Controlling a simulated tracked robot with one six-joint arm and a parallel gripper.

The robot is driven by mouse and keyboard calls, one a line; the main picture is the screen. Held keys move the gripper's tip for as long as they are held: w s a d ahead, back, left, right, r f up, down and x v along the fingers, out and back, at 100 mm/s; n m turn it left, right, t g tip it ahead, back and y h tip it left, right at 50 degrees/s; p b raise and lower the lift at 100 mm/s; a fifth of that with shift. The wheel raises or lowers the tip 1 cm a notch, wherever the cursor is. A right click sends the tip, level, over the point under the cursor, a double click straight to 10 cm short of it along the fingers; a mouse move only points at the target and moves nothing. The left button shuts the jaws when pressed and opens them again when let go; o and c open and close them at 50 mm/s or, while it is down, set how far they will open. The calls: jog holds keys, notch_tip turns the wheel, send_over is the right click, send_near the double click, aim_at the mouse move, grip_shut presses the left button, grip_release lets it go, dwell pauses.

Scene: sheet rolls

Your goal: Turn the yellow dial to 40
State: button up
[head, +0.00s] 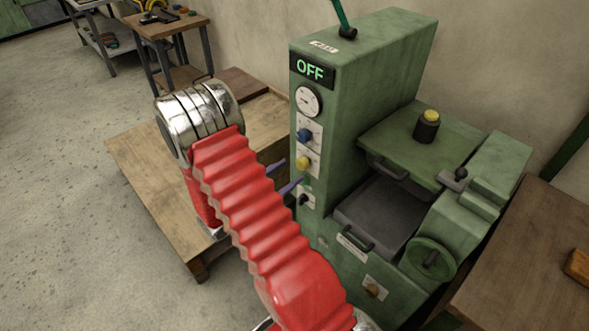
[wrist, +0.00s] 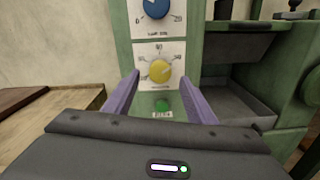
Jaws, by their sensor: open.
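The yellow dial (head: 303,162) is on the front panel of a green machine (head: 345,125), below a blue dial (head: 304,135). Nothing is between the fingertips. In the head view the purple fingers (head: 283,177) show beside the panel, partly hidden by my red arm.
A green button (wrist: 162,105) is below the yellow dial. A black knob (head: 304,200) is lower on the panel. The machine's display (head: 311,69) reads OFF. A wooden table (head: 150,150) stands left of the machine; another (head: 535,260) stands at right.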

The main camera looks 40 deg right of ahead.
aim_at(299, 166)
jog(key=shift+d, duration=1.9)
jog(key=shift+a, duration=0.1)
jog(key=c, duration=1)
